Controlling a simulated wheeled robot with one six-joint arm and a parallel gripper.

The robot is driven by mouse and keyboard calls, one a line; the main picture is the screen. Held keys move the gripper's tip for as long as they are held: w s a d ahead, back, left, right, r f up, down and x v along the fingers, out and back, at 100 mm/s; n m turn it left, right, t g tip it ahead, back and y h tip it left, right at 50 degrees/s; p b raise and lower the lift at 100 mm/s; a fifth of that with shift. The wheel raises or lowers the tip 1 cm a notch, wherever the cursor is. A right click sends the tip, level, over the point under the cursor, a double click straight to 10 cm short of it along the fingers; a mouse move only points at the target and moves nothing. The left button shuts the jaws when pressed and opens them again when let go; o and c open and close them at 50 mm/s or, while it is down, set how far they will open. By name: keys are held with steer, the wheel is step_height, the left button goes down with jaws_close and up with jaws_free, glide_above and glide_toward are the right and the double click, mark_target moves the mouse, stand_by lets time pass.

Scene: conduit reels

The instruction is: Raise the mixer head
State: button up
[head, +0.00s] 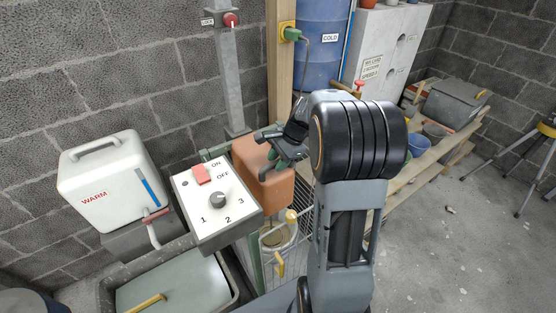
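An orange box-like body (251,187), apparently the mixer head, stands behind the control box in the head view. A pale yellow knob (291,216) and a wire guard (304,231) show at its lower right, with a round bowl-like part (274,237) below. My gripper (262,153) is over the upper right of the orange body, its dark fingers spread apart and pointing left. Nothing shows between them. I cannot tell whether they touch the body. My arm hides part of the mixer's right side.
A white control box (211,178) with a red switch and a 1-2-3 dial stands left of the mixer. A white WARM tank (103,178) is further left. A grey post (228,80), wooden post (281,62) and blue COLD barrel (322,62) stand behind. Open floor lies right.

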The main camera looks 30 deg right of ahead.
jaws_close()
steer(key=shift+r, duration=0.1)
